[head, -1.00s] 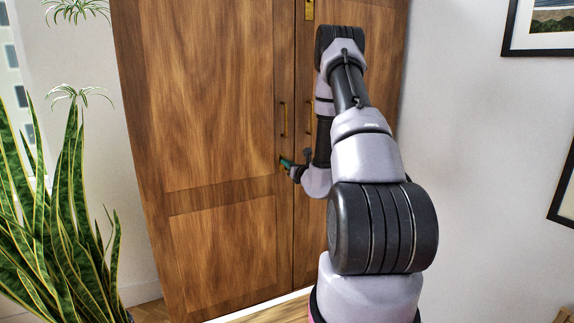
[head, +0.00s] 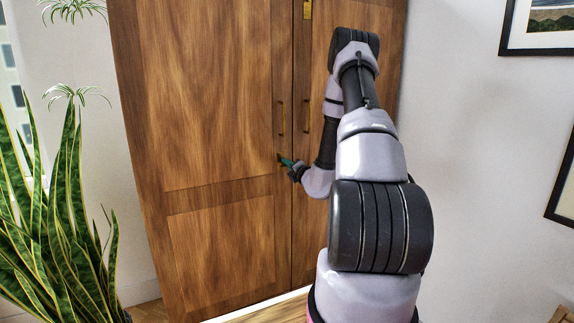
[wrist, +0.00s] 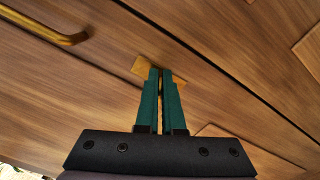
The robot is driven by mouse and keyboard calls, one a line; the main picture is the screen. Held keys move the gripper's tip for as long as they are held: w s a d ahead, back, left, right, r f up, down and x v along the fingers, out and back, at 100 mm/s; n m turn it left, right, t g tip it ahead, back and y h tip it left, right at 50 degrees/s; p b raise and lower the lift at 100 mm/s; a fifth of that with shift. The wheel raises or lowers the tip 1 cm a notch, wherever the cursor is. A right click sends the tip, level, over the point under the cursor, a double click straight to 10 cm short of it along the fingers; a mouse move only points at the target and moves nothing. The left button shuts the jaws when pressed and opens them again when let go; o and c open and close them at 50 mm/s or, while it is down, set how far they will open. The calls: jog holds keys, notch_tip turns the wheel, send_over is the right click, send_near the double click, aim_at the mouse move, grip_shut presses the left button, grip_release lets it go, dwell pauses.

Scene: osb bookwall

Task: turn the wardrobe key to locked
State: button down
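The wooden wardrobe (head: 215,100) has two tall doors with a dark seam between them. A small brass lock plate (wrist: 146,68) is on the left door near the seam, and it also shows in the head view (head: 280,158). My gripper (wrist: 161,72) has its two green fingers almost together at the plate. A thin strip of the brass key (wrist: 161,100) shows between the fingers, so they are shut on it. The fingers hide most of the key, and its turn angle cannot be read. In the head view my gripper (head: 286,162) is small and partly behind my wrist.
A brass bar handle (wrist: 45,27) is on the same door, above the lock in the head view (head: 281,118). Another handle (head: 307,116) is on the right door. A snake plant (head: 65,230) stands at the left. Framed pictures (head: 540,28) hang on the right wall.

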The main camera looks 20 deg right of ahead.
jog(key=m, duration=0.5)
jog(key=shift+f, duration=0.3)
dwell(0.4)
jog(key=c, duration=1)
grip_release()
jog(key=shift+c, duration=0.2)
jog(key=s, duration=1)
jog(key=shift+s+d, duration=0.2)
jog(key=shift+s, duration=0.2)
